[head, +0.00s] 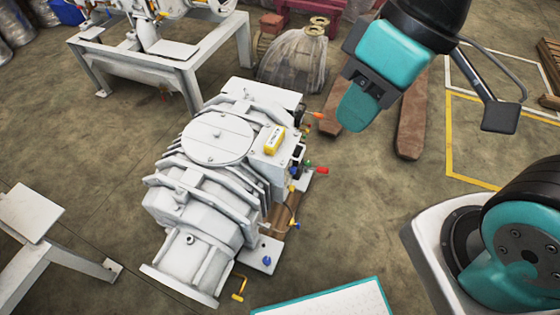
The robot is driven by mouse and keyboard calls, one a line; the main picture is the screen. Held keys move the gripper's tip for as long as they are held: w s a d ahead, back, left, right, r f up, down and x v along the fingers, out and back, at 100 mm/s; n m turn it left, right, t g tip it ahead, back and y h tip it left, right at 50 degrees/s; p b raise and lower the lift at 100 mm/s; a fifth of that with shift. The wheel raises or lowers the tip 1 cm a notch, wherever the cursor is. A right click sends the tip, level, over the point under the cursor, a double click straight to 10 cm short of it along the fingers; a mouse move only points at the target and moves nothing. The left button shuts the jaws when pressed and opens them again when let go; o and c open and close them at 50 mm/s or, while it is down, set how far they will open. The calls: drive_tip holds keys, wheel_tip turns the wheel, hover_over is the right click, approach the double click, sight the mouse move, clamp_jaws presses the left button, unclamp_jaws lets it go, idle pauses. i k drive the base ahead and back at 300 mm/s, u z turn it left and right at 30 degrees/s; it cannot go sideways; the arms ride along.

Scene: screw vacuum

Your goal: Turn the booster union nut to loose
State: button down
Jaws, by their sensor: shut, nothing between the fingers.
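A white vacuum pump unit (205,200) with a round ribbed body stands on the floor left of centre. A round bolted cover (217,138) is on its top. Small coloured handles and fittings line its right side, with a red one (321,170) sticking out. I cannot tell which part is the booster union nut. My gripper (353,112), teal and grey, hangs at the upper right, up and to the right of the pump. It is shut and empty, and apart from the pump.
A white steel frame (185,68) stands behind the pump, and another white frame (40,240) is at the lower left. A wrapped bundle (292,62) and brown pallet forks (412,120) lie behind. Open floor (375,210) is right of the pump.

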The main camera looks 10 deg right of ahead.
sight(267, 225)
drive_tip(key=z, duration=0.3)
drive_tip(key=k, duration=0.6)
drive_tip(key=u, duration=0.6)
drive_tip(key=i, duration=0.5)
drive_tip(key=z, duration=1.9)
drive_tip(key=k, duration=0.75)
drive_tip(key=u, duration=0.5)
drive_tip(key=i, duration=0.5)
drive_tip(key=u, duration=0.05)
